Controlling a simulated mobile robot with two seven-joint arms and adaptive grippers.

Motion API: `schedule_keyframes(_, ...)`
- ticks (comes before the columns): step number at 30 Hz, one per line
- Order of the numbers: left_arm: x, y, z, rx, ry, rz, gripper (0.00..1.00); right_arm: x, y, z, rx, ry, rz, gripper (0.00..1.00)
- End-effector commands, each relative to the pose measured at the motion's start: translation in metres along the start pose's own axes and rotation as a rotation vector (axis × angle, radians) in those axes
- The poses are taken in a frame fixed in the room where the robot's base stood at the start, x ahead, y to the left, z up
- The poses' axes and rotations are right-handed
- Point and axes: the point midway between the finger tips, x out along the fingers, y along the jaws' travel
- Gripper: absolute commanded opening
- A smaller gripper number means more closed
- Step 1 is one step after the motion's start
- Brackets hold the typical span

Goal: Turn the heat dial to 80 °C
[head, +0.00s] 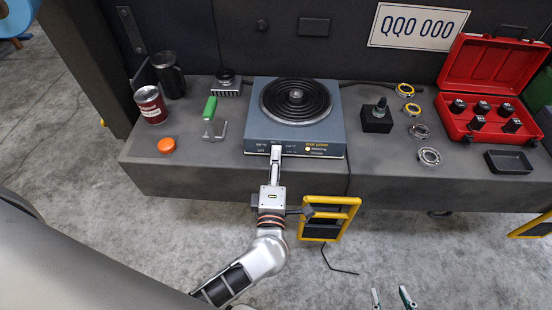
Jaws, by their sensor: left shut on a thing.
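The hot plate (335,125) is a blue-grey box with round black heating rings on top, standing on the dark bench. Its front panel carries small printed labels, too small to read as temperatures. My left gripper (276,150) reaches up to the middle of that front panel and is shut on the heat dial. The fingertips hide the dial, so its setting cannot be seen. My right gripper (392,297) shows only as two fingertips at the bottom edge; they are apart, with nothing between them.
On the bench (200,178), left of the hot plate, are a green-handled clamp (210,108), an orange lid (166,145) and a red can (150,105). To the right are a black block (376,122), several rings and a red case (470,65). A yellow frame (325,220) stands below the bench front.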

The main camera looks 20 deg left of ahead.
Motion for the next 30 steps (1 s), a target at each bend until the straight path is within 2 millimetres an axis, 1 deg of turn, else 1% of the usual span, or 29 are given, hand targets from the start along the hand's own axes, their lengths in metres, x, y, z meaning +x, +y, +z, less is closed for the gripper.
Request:
schedule_keyframes(6,-0.0009,-0.0027,-0.0003,-0.204,0.001,-0.004,0.01,-0.0003,-0.0027,-0.0010,-0.001,0.005,-0.007,0.40)
schedule_keyframes(14,-0.0011,-0.0035,-0.0003,-0.452,0.001,-0.005,0.01,0.0017,-0.0047,0.0052,-0.009,-0.002,-0.015,0.40)
schedule_keyframes(24,-0.0015,-0.0041,-0.0005,-0.761,0.001,-0.006,0.01,0.0068,-0.0062,0.0001,-0.006,0.011,-0.019,0.40)
schedule_keyframes(30,-0.0010,-0.0033,-0.0008,-0.905,0.001,-0.005,0.01,0.0080,-0.0078,-0.0007,-0.002,0.015,-0.022,0.40)
